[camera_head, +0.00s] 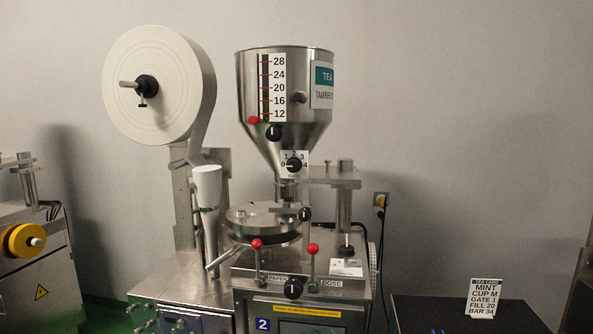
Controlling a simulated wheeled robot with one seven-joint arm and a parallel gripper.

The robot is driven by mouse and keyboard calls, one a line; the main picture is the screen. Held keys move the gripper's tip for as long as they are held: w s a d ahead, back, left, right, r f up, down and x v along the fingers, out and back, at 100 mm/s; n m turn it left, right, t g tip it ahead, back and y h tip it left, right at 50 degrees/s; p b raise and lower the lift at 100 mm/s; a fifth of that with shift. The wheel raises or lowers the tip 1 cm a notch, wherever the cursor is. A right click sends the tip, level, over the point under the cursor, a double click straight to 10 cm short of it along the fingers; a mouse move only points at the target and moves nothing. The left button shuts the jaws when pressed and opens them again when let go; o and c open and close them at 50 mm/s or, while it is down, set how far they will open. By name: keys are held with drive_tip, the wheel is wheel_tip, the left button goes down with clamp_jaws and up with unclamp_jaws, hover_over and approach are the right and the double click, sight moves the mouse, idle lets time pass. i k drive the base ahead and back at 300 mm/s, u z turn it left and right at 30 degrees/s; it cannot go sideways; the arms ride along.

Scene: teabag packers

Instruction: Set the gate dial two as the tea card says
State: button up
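The gate dial (294,165) is a black knob on a white plate marked 0 to 4, on the neck below the steel hopper of the machine labelled 2. Its light pointer mark seems to lie to the left, towards 0, but is too small to read surely. The tea card (486,299) stands upright at the lower right and reads MINT, CUP M, GATE 1, FILL 20, BAR 34. My gripper is not in view.
The hopper (248,72) has a 12 to 28 scale and a black knob (274,132). Below are a round plate (262,216), two red-balled levers (257,244) (313,248) and another black knob (293,288). A paper roll (150,85) stands left. The dial's front looks clear.

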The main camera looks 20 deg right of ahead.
sight(294, 164)
drive_tip(key=z, duration=0.45)
drive_tip(key=i, duration=0.85)
drive_tip(key=z, duration=0.75)
